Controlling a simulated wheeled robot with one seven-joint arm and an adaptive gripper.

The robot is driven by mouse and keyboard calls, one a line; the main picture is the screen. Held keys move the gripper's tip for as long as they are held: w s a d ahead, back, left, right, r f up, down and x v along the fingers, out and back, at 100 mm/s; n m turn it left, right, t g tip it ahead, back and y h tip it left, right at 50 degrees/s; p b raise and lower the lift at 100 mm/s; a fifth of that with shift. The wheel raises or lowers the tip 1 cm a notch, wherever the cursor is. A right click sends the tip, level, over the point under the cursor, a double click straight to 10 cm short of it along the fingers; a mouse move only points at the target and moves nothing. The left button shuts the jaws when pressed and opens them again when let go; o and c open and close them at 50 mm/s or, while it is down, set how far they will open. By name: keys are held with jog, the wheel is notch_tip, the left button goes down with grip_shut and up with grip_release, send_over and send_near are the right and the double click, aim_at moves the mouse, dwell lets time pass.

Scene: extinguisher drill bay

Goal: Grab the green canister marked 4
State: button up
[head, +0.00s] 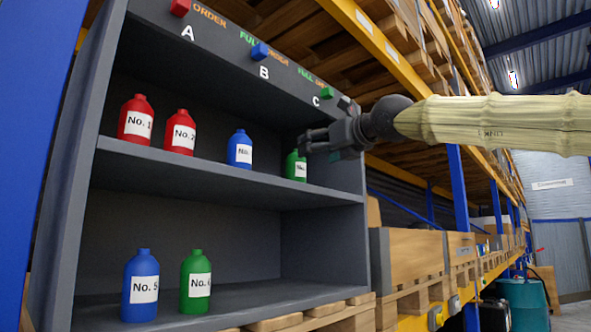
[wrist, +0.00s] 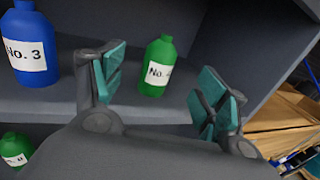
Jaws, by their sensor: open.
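A green canister (head: 296,167) stands upright at the right end of the upper shelf. In the wrist view the same green canister (wrist: 157,66) shows between my fingers; its label reads "No." with a digit too blurred to be sure of. My gripper (head: 314,143) is open and empty at the shelf's front right, close to this canister. In the wrist view the open gripper (wrist: 164,88) has its teal pads on either side of the canister. I see no contact. A second green canister (head: 195,282) stands on the lower shelf, its digit unclear.
A blue canister marked No. 3 (wrist: 32,48) stands left of the upper green one. Red canisters No. 1 (head: 136,121) and No. 2 (head: 180,133) are further left. Blue No. 5 (head: 141,286) is below. The grey shelf unit (head: 330,192) has a side wall close on the right.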

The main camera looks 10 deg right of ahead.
aim_at(302, 162)
jog(key=w, duration=0.2)
jog(key=w+a+p, duration=0.1)
jog(key=w, duration=0.1)
jog(key=w+f+p, duration=0.1)
jog(key=w, duration=0.1)
jog(key=shift+a+f, duration=0.1)
jog(key=shift+a, duration=0.15)
jog(key=shift+s+a+r, duration=0.1)
jog(key=shift+s+r, duration=0.15)
jog(key=p+x, duration=0.2)
jog(key=x, duration=0.1)
jog(key=shift+w+f+p, duration=0.2)
jog(key=shift+w+p, duration=0.15)
jog(key=shift+p, duration=0.05)
jog(key=shift+w+a+p, duration=0.35)
jog(key=shift+w+a, duration=0.1)
jog(key=shift+w, duration=0.15)
jog(key=shift+w+f, duration=0.2)
jog(key=shift+w, duration=0.15)
jog(key=shift+s+r, duration=0.1)
jog(key=shift+s, duration=0.05)
jog(key=c, duration=1.3)
